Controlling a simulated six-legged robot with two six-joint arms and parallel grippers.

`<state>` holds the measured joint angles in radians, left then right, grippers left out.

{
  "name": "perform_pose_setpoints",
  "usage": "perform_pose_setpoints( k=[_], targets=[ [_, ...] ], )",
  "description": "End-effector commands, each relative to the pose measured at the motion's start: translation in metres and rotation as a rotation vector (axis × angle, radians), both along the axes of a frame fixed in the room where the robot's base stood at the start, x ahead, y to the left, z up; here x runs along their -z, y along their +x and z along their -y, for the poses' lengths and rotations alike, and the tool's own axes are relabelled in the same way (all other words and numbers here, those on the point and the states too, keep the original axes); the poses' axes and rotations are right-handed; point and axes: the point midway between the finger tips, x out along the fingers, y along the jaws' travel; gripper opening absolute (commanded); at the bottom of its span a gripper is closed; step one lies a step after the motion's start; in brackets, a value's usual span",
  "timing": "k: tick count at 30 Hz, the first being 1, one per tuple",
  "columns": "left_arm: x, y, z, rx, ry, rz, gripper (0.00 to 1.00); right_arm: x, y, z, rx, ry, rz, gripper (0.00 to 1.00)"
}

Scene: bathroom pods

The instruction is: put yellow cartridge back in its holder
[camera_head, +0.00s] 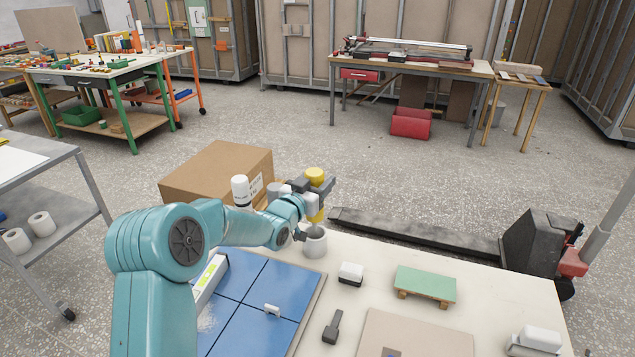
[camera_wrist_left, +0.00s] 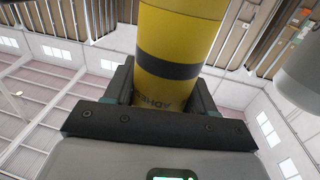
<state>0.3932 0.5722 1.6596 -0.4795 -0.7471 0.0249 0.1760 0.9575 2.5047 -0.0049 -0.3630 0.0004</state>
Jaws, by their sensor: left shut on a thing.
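The yellow cartridge (camera_head: 314,174) is upright in my left gripper (camera_head: 316,190), above the far edge of the white table. In the left wrist view the yellow cartridge (camera_wrist_left: 178,35) has a black band and partly hidden lettering, and it sits between the two fingers of the left gripper (camera_wrist_left: 160,90). A grey round cup (camera_head: 315,242), which looks like the holder, stands on the table just below the cartridge. The cartridge's lower end shows above and behind the cup's rim; I cannot tell the exact gap. My right gripper is not in view.
A blue tiled panel (camera_head: 252,305) lies at the table's left. A white block (camera_head: 351,273), a green-topped block (camera_head: 425,282) and a dark tool (camera_head: 333,326) lie to the right. A cardboard box (camera_head: 218,172) and a pallet jack (camera_head: 420,235) are beyond the table.

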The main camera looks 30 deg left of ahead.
Motion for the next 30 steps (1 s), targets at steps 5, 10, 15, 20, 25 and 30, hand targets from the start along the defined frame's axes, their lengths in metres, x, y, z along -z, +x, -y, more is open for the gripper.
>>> perform_pose_setpoints(
  k=[5,10,15,20,25,30],
  targets=[
    [-0.0018,0.0001,-0.0002,0.0,0.001,0.004,0.1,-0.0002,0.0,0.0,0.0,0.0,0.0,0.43],
    [-0.0017,0.0001,-0.0002,0.0,0.001,0.004,0.1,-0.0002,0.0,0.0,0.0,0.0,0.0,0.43],
    [-0.0009,0.0001,-0.0002,0.0,0.001,0.004,0.1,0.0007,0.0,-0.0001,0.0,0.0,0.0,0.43],
    [0.0013,0.0001,-0.0003,0.0,0.001,0.004,0.1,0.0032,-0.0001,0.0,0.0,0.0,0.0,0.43],
    [0.0034,0.0001,-0.0003,0.0,0.001,0.004,0.1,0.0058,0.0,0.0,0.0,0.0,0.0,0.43],
    [0.0055,0.0001,-0.0003,0.0,0.001,0.004,0.1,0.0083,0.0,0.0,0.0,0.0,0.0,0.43]
  ],
)
